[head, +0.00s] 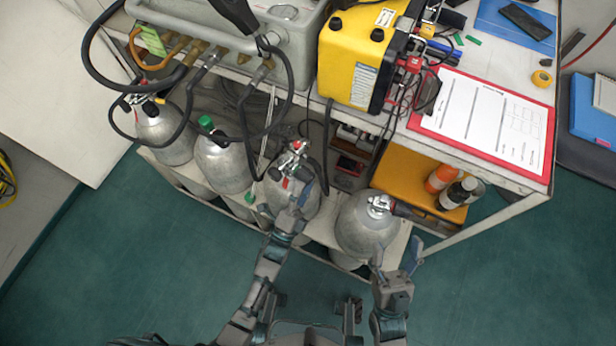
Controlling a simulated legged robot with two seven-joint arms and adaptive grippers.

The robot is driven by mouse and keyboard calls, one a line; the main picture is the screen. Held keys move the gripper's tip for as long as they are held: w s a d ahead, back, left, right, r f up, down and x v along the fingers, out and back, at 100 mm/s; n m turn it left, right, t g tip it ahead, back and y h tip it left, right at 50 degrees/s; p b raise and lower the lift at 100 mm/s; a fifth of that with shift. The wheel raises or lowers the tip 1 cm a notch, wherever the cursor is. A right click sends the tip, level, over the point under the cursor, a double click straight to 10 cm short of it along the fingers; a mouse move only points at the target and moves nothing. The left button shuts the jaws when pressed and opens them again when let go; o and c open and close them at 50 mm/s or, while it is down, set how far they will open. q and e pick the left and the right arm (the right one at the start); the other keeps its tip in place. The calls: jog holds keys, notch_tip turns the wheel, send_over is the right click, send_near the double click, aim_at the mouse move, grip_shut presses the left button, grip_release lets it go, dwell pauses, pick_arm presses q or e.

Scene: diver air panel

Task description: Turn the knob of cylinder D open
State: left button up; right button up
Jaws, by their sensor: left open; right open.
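Several grey gas cylinders stand in a row on the low shelf of the bench. No letter is legible, so I cannot read which is D. The rightmost cylinder (362,232) has a bare silver valve (380,206) on top, with a dark part at its right side. My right gripper (396,262) is open, just right of and below this cylinder, with its fingers apart from the valve. My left gripper (297,203) is over the front of the third cylinder (274,193), below its red and silver valve (292,160); whether it touches is unclear.
Black hoses run from the grey case (225,35) to the left cylinders. A green-capped cylinder (222,168) stands second from left. A yellow unit (352,62) and red clipboard (488,122) lie on the bench top. Bottles (455,195) stand on the orange shelf right of the rightmost cylinder.

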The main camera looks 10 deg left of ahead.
pick_arm(q)
jog(key=v, duration=0.9)
jog(key=shift+d, duration=0.2)
jog(key=shift+f, duration=0.15)
